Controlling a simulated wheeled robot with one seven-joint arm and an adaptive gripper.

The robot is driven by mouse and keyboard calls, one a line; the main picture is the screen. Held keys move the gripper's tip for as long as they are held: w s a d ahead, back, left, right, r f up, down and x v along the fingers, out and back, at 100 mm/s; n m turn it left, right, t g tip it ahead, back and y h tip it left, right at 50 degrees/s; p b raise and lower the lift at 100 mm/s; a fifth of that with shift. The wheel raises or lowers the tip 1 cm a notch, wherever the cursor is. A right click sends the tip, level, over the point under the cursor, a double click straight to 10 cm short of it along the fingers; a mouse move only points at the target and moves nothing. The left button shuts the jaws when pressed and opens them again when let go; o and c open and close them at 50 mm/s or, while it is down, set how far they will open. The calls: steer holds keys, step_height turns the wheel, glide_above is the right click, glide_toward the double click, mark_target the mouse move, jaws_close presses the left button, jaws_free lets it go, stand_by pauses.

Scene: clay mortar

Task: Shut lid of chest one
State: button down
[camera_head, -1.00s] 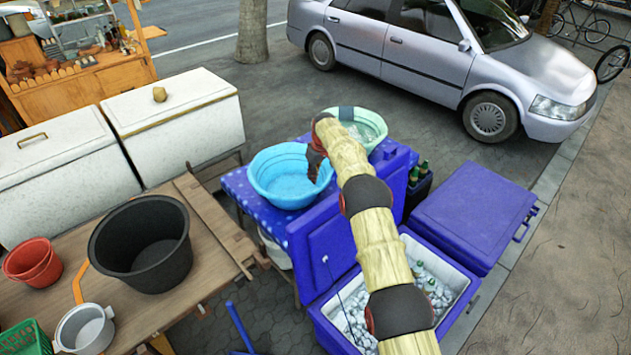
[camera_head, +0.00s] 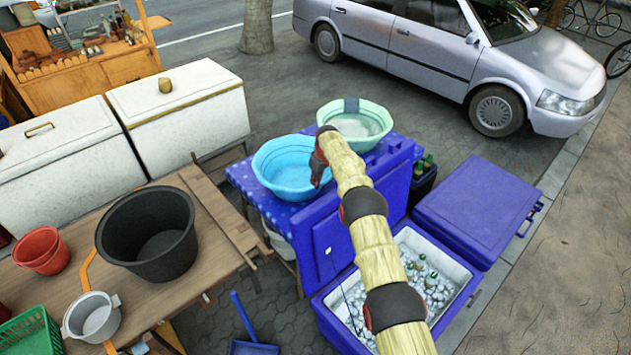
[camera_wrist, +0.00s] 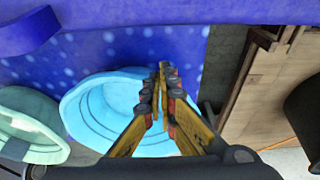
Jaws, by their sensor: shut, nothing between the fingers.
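An open blue chest (camera_head: 332,309) holds ice and green bottles. Its blue lid (camera_head: 318,239) stands upright at the chest's far side. A second blue chest (camera_head: 478,210), to the right, has its lid down. I cannot tell by any label which is chest one. My arm reaches over the open chest and past the upright lid. My gripper (camera_head: 318,172) is beyond the lid, beside the light blue basin (camera_head: 284,180). In the wrist view my gripper (camera_wrist: 162,68) is shut and empty, with the basin (camera_wrist: 85,112) beneath and the blue lid (camera_wrist: 190,12) along the top.
A blue patterned table (camera_head: 246,184) carries the blue basin and a pale green basin (camera_head: 356,126). A wooden table (camera_head: 205,215) with a black tub (camera_head: 148,240) stands left. A bottle crate (camera_head: 422,185) stands behind the chests. A blue dustpan (camera_head: 252,348) lies in front.

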steer(key=shift+s+d+r+p, duration=0.1)
steer(key=shift+s+d+p, duration=0.15)
steer(key=shift+s+d, duration=0.3)
steer(key=shift+s+d+r+p, duration=0.1)
steer(key=shift+s+d+p, duration=0.2)
steer(key=shift+s, duration=0.45)
steer(key=shift+s+d+f, duration=0.1)
steer(key=shift+d, duration=0.05)
